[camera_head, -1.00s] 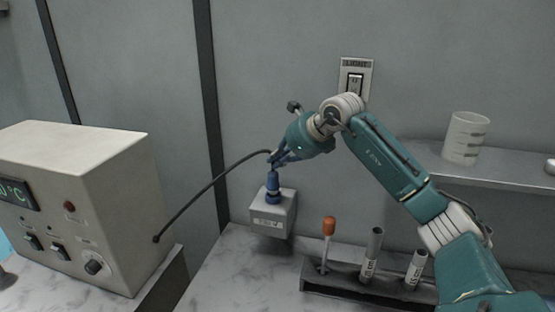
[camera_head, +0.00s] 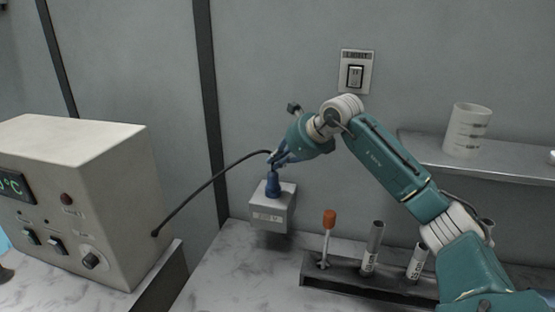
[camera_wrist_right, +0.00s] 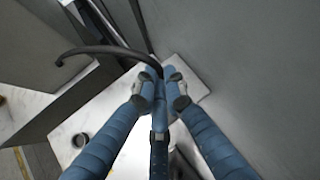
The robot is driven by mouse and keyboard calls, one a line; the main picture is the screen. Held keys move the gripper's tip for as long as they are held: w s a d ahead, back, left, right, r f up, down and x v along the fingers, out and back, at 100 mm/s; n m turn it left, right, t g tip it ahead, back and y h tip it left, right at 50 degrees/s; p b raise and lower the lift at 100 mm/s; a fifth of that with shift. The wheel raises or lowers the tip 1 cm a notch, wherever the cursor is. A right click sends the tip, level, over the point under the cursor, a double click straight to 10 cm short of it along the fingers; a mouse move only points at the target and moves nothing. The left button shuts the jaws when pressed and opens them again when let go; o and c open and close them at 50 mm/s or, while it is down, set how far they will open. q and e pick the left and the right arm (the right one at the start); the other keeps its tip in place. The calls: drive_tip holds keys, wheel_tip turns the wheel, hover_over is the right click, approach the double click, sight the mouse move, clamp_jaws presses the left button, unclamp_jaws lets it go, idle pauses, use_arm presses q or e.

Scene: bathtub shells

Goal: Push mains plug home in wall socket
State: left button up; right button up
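The blue mains plug (camera_head: 273,186) stands upright at the top of the grey wall socket box (camera_head: 268,214), low on the back wall. Its lower end meets the box; how deep it sits cannot be told. My right gripper (camera_head: 276,163) is shut on the plug's upper part from above. In the right wrist view the blue fingers (camera_wrist_right: 162,92) close around the plug (camera_wrist_right: 155,75), and the black cable (camera_wrist_right: 105,50) leaves it. The fingers hide much of the plug and the socket face. My left gripper is not in view.
The cable runs to a beige control box (camera_head: 95,200) at left. A rack (camera_head: 350,287) with several tubes stands in front, close below my right arm. A light switch (camera_head: 355,73) is on the wall. A shelf (camera_head: 500,164) with a white beaker (camera_head: 466,130) is at right.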

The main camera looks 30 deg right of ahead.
drive_tip(key=o, duration=0.4)
drive_tip(key=shift+f, duration=0.1)
drive_tip(key=v, duration=1.2)
